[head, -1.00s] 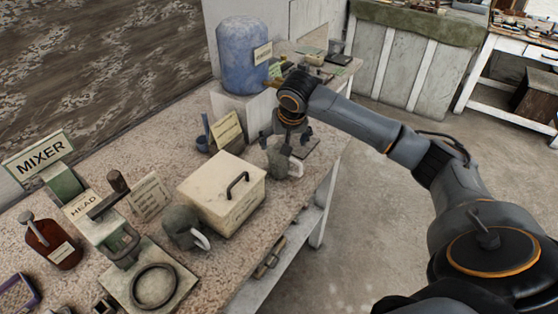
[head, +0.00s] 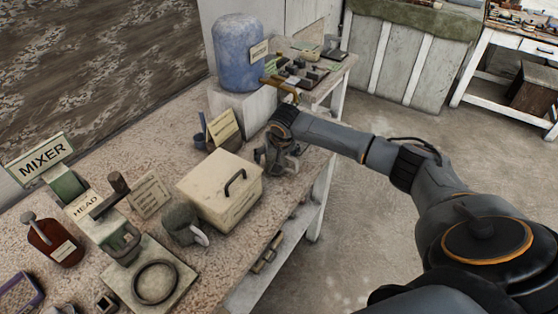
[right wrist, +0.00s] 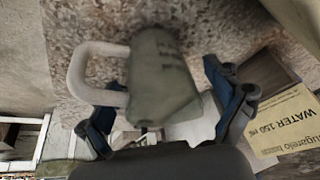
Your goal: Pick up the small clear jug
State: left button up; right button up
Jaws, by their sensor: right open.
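A small grey-green jug with a pale handle stands on the speckled bench; in the head view it (head: 287,164) is mostly hidden behind my right gripper (head: 274,158). In the right wrist view the jug (right wrist: 165,75) fills the middle, its handle (right wrist: 88,72) to the left. My right gripper is open, with its blue fingers apart on either side of the jug's near end. I cannot tell whether either finger touches it. A similar grey jug with a white handle (head: 182,222) stands nearer, left of the cream box. My left gripper is not in view.
The cream lidded box (head: 222,187) stands just left of my right gripper. A "WATER 150" card (right wrist: 285,122) is close to the right finger. The blue barrel (head: 238,55) on a pale block stands behind. The mixer stand (head: 118,240) is at the left.

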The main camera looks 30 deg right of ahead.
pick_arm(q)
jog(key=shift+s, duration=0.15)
pick_arm(e)
jog(key=shift+c, duration=0.4)
jog(key=shift+r, duration=0.1)
jog(key=c, duration=0.3)
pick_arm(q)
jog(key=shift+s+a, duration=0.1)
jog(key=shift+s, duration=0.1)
pick_arm(e)
jog(key=c, duration=0.9)
